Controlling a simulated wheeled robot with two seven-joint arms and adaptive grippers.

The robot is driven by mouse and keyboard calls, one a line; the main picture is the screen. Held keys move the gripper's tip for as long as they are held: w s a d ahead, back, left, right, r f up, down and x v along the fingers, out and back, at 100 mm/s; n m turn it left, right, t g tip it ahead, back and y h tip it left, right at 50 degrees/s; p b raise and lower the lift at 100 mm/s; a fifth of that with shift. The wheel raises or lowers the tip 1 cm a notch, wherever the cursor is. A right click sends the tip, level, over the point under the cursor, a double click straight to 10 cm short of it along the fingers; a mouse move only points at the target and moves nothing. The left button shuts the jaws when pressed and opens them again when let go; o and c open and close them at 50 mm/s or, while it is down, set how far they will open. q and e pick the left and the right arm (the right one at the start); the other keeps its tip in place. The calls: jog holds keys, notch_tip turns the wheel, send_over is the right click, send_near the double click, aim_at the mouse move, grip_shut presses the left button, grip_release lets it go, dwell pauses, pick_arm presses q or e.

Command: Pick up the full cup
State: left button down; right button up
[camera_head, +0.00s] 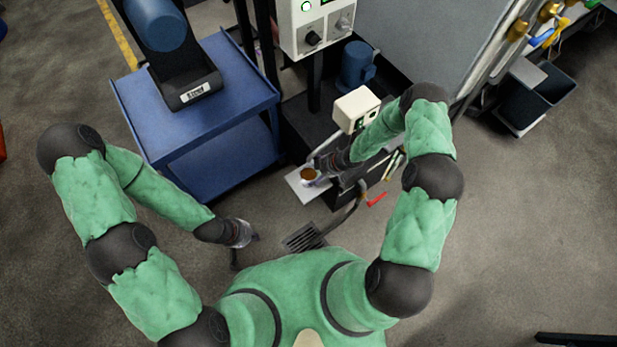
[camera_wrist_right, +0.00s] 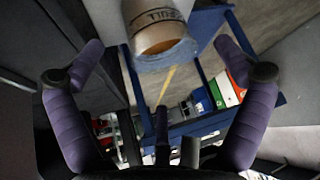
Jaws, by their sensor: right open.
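The cup (camera_head: 308,174), with a brown top, stands on a small light plate (camera_head: 299,190) at the front of the dark machine. In the right wrist view the cup (camera_wrist_right: 158,28) shows at the upper middle, pale with dark lettering and a brown and blue-grey end. My right gripper (camera_head: 321,166) is right beside the cup in the head view. Its two fingers (camera_wrist_right: 160,47) are spread apart, with the cup between or just beyond their tips; contact cannot be made out. My left gripper (camera_head: 245,241) hangs low over the floor, away from the cup; its fingers are too small to read.
A blue cart (camera_head: 200,112) stands left of the machine, carrying a dark device with a blue cylinder (camera_head: 157,24). A blue mug-like vessel (camera_head: 356,64) sits at the machine's back. A red-handled lever (camera_head: 376,200) is right of the plate. A dark bin (camera_head: 535,92) stands far right.

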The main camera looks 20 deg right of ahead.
aim_at(309, 173)
jog(key=b+x, duration=0.2)
jog(key=x, duration=0.3)
jog(key=shift+w+a+f, duration=0.1)
jog(key=shift+w+a, duration=0.05)
jog(key=shift+a, duration=0.1)
jog(key=c, duration=1)
